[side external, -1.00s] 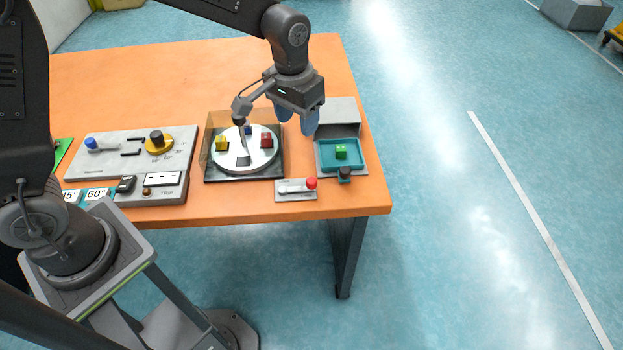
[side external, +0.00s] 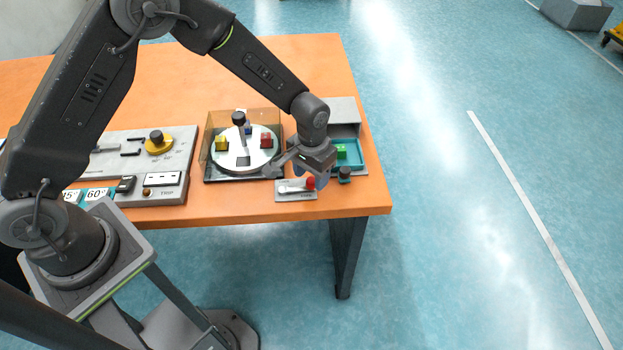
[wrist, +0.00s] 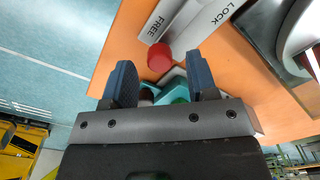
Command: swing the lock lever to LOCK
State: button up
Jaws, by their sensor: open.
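The lock lever has a red knob (side external: 310,184) at the right end of its pale arm, on a small grey plate (side external: 286,195) near the table's front edge. In the wrist view the red knob (wrist: 158,57) lies beside the word FREE, and LOCK is printed farther right on the plate (wrist: 205,18). My gripper (side external: 322,183) is low, right at the knob's side. Its blue fingers (wrist: 161,78) are open, with the knob just ahead of the gap between them. I cannot tell whether a finger touches the knob.
A turntable (side external: 229,165) with coloured blocks and an upright black-knobbed post (side external: 239,118) is behind left. A control panel (side external: 180,140) lies farther left.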

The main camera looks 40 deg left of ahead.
jog(key=shift+f, duration=1.1)
grip_shut()
